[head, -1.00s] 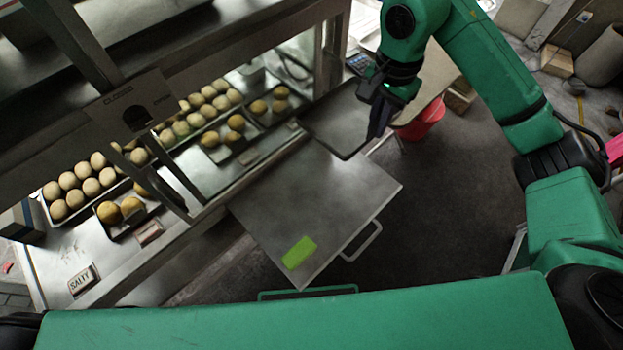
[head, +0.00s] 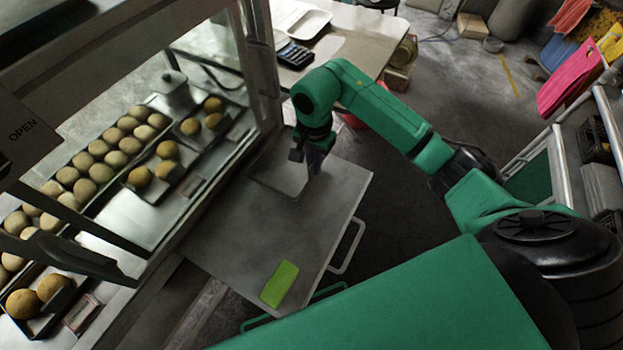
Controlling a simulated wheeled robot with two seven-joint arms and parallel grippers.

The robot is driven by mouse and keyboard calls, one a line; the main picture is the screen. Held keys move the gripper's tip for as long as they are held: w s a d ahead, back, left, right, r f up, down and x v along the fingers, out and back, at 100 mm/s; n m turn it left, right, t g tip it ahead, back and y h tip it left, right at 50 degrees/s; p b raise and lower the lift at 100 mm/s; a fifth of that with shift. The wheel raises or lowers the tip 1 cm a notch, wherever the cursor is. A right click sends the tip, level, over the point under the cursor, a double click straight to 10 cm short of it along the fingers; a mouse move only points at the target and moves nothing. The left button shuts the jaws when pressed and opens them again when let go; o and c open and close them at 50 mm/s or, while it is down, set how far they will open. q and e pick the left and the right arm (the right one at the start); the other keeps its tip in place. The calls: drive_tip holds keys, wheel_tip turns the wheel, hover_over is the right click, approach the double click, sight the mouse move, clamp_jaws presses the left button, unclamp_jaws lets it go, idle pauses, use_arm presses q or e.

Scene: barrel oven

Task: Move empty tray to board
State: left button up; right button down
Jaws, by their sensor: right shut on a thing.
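The empty tray (head: 277,178) is a flat, dark grey tray over the far end of the grey metal board (head: 235,225). I cannot tell whether it rests fully on the board or hovers just above it. My right gripper (head: 311,168) points down and is shut on the tray's right edge. The gripper and wrist hide part of that edge. My left gripper is not in view.
A green block (head: 279,284) lies on the board's near end, and a handle (head: 347,246) sticks out on its right side. A glass display case with several buns (head: 103,160) borders the board's left. A white table (head: 345,40) stands behind.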

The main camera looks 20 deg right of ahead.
wheel_tip(320, 180, down, 6)
drive_tip(key=shift+f, duration=0.1)
drive_tip(key=shift+f+b, duration=0.1)
drive_tip(key=shift+b, duration=0.2)
drive_tip(key=c, duration=1)
unclamp_jaws()
drive_tip(key=shift+r, duration=0.55)
wheel_tip(320, 180, up, 11)
drive_tip(key=shift+r, duration=0.2)
